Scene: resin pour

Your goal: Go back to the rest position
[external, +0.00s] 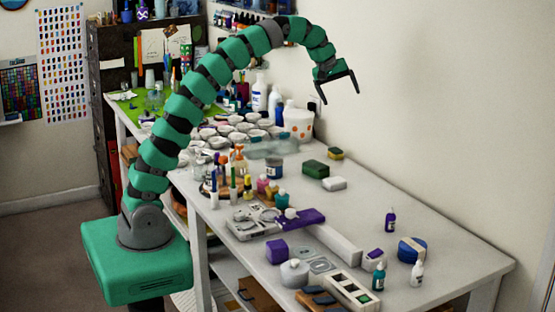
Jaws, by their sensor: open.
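My gripper (338,88) is at the end of my green segmented arm, which arches up and over the workbench. Its two dark fingers are spread apart with nothing between them. It hangs in the air well above the white table (455,245), in front of the bare wall, and touches nothing.
Several small bowls (237,127) and white bottles (259,92) crowd the far half of the table. Sponges (316,168) lie mid-table. A purple bottle (390,219), a blue round container (411,250) and a teal bottle (379,276) stand nearer. The air around my gripper is free.

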